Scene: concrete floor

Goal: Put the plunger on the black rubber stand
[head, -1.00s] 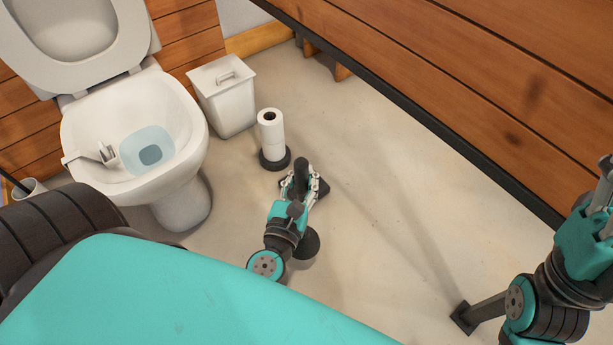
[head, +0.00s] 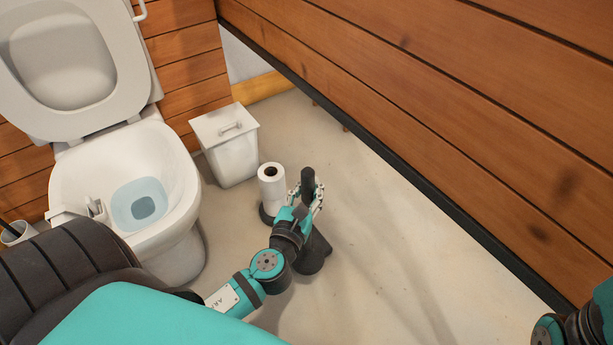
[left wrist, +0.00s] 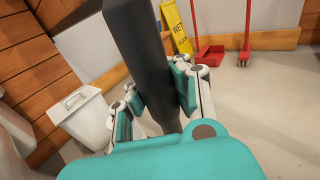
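My left gripper (head: 306,196) is shut on the dark handle of the plunger (head: 308,182). In the left wrist view the plunger's thick dark handle (left wrist: 143,55) runs up between the finger pads of the gripper (left wrist: 155,95). The plunger's dark cup shows below my arm in the head view.
A toilet paper stack (head: 271,188) on a dark base stands just left of the gripper. A white bin (head: 227,147) and toilet (head: 125,200) are further left. A wooden partition (head: 450,110) bounds the right. A yellow sign (left wrist: 177,28) and red dustpan (left wrist: 210,54) stand behind.

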